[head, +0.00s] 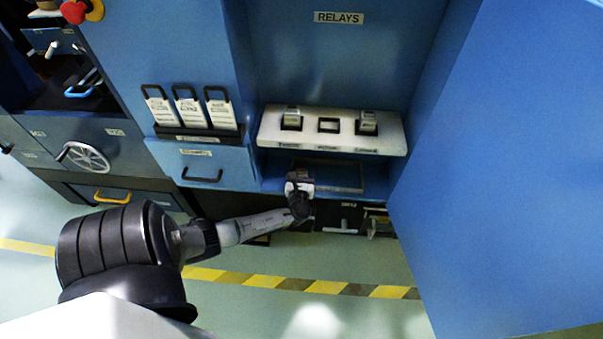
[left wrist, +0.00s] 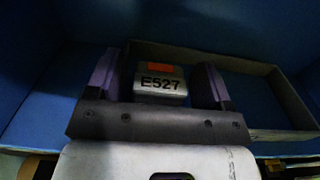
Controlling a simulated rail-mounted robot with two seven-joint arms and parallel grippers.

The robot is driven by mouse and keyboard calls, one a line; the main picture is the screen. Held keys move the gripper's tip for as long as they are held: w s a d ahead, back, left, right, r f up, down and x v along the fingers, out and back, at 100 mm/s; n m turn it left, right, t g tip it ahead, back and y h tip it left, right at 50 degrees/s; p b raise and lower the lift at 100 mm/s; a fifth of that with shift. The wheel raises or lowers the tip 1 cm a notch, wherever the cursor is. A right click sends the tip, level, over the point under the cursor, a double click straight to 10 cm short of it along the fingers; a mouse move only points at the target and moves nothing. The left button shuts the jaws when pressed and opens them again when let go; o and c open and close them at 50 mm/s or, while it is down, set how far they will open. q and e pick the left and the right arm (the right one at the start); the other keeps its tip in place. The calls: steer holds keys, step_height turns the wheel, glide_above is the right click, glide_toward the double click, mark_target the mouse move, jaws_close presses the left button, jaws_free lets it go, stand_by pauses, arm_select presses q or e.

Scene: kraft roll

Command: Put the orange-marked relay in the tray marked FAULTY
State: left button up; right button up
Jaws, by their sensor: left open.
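The orange-marked relay (left wrist: 160,82), a grey block labelled E527 with an orange patch on top, shows in the left wrist view between the fingers of my left gripper (left wrist: 158,74). The fingers are open, one on each side of it. In the head view my left gripper (head: 299,178) is at the lower shelf of the cabinet and hides the relay. A dark, shallow tray (head: 335,189) lies there, at and to the right of the gripper. Its rim (left wrist: 225,63) also shows behind the relay; I cannot tell whether the relay stands inside it. No FAULTY marking is readable.
Above, a white slotted shelf (head: 385,146) holds a left relay (head: 291,118) and a right relay (head: 367,123); its middle slot (head: 328,125) is empty. A large blue panel (head: 500,180) bounds the right side. Drawers (head: 205,166) stand to the left.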

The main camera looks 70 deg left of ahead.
arm_select(q)
steer(key=shift+r, duration=0.15)
steer(key=shift+s+d+r+p, duration=0.1)
steer(key=shift+d+p, duration=0.15)
steer(key=shift+p, duration=0.15)
steer(key=s+d+r+n+g+h+p, duration=0.1)
steer(key=s+d+n+g+h+p, duration=0.15)
steer(key=s+d+n, duration=0.4)
steer(key=s+d+r+n+g+h+p, duration=0.1)
steer(key=s+d+n+h, duration=0.2)
steer(key=d, duration=0.6)
steer(key=s+d+r+n+g+h+p, duration=0.1)
steer(key=s+d+n+g+h, duration=0.15)
steer(key=d+n, duration=0.45)
steer(key=s+d+r+n+h, duration=0.2)
steer(key=s+d+r+h, duration=0.1)
steer(key=d, duration=0.4)
steer(key=s+d+r+n+t+h, duration=0.1)
steer(key=s+d+r+n+h, duration=0.1)
steer(key=d+r+h, duration=0.3)
step_height(320, 180, up, 2)
steer(key=d+n, duration=0.1)
steer(key=d, duration=0.1)
steer(key=shift+s+d, duration=0.4)
